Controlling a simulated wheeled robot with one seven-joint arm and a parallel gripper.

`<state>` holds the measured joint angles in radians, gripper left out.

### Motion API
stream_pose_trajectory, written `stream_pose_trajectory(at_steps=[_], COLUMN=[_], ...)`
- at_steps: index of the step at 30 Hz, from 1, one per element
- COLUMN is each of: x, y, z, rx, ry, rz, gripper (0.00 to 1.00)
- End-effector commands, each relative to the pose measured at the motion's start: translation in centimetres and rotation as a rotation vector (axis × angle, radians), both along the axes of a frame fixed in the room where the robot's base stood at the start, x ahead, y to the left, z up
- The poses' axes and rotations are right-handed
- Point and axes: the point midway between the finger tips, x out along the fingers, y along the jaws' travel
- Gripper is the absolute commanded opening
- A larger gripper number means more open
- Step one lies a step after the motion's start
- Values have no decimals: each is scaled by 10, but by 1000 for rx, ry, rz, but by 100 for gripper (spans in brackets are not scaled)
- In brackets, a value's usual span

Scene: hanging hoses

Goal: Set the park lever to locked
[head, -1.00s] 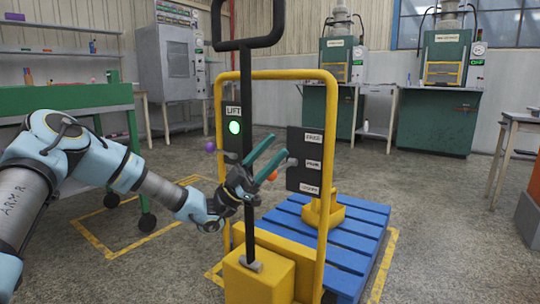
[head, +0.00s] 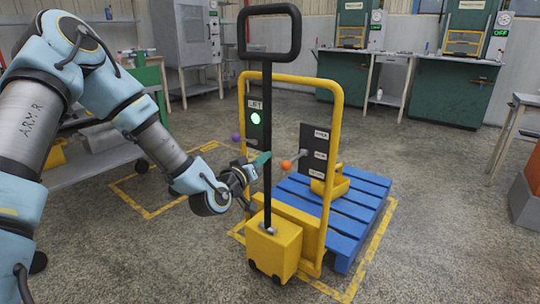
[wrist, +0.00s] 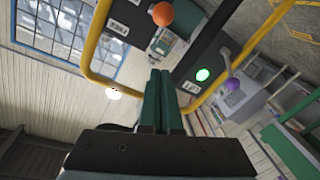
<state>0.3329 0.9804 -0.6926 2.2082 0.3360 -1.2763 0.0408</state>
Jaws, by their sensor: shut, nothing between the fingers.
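The yellow pallet truck (head: 274,247) stands in front of me with a dark panel (head: 314,152) on its right post bearing three white labels, too small to read surely. An orange ball knob (head: 286,165) sits on a short lever at this panel and points left, slightly down; it also shows at the top of the wrist view (wrist: 162,14). My gripper (head: 266,157) is shut and empty, its teal fingers left of the orange knob, close to the black handle shaft. In the wrist view the fingers (wrist: 164,73) lie together, apart from the knob.
A black handle bar (head: 268,110) rises in front of the frame. A second panel with a green lamp (head: 255,118) and a purple knob (head: 236,138) is on the left post. A blue pallet (head: 352,207) lies behind the truck.

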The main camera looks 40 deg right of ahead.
Motion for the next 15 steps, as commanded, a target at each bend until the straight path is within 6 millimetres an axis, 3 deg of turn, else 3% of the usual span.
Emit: stream_pose_trajectory(at_steps=[12,15], x=[33,28], y=[-77,-80], z=[-1,-14], rx=[-5,0], ry=[-2,2], rz=[0,-4], gripper=[0,0])
